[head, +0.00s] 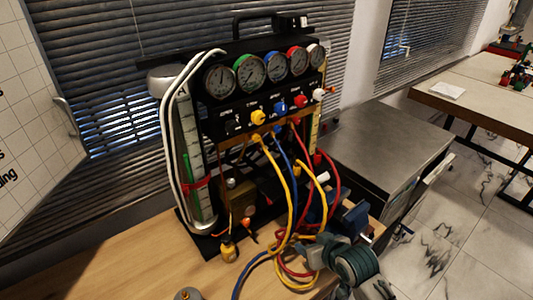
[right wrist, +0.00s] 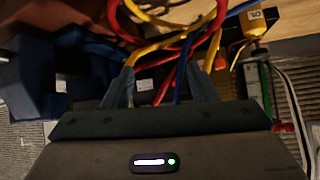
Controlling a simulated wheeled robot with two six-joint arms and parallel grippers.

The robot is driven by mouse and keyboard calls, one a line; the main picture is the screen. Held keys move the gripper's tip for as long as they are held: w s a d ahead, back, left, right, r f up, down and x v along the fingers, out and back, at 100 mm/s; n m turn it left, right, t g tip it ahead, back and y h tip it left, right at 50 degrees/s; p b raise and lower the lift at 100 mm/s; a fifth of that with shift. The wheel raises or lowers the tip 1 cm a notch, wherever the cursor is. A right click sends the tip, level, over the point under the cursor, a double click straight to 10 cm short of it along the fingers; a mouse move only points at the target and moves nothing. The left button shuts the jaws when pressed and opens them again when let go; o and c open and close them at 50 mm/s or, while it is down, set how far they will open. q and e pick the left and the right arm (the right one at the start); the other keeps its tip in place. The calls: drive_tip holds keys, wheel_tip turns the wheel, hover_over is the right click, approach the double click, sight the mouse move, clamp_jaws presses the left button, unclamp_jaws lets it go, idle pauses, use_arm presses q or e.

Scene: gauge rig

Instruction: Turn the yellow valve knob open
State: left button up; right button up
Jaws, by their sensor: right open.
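The yellow valve knob (head: 258,117) is on the black front panel of the gauge rig (head: 215,125), left of a blue knob (head: 280,106) and a red knob (head: 300,101). I cannot make it out in the right wrist view. My right gripper (head: 318,252) is low in front of the rig, below and right of the yellow knob and apart from it. In the right wrist view its two blue-grey fingers (right wrist: 163,92) are spread, with hoses showing between and beyond them. I cannot tell whether they touch the hoses. My left gripper is not in view.
Yellow, blue and red hoses (head: 292,190) hang from the panel and loop onto the wooden bench (head: 140,262). A blue vise-like block (head: 350,217) stands right of them. A small yellow bottle (head: 229,252) stands at the rig's foot. A grey cabinet (head: 385,145) is to the right.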

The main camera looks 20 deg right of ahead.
drive_tip(key=w+a+r+t+y, duration=0.1)
drive_tip(key=w+r+t+y, duration=0.3)
drive_tip(key=r, duration=0.8)
drive_tip(key=n+t+y, duration=0.1)
drive_tip(key=n+t, duration=0.1)
drive_tip(key=t, duration=0.1)
approach(260, 118)
drive_tip(key=p+x, duration=0.4)
drive_tip(key=x, duration=0.2)
drive_tip(key=shift+w+r, duration=0.1)
drive_tip(key=shift+w, duration=0.35)
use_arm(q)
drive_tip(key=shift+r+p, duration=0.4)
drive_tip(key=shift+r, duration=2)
use_arm(e)
drive_tip(key=shift+w+a, duration=0.3)
drive_tip(key=shift+w, duration=0.3)
drive_tip(key=c, duration=1)
drive_tip(key=shift+o, duration=0.2)
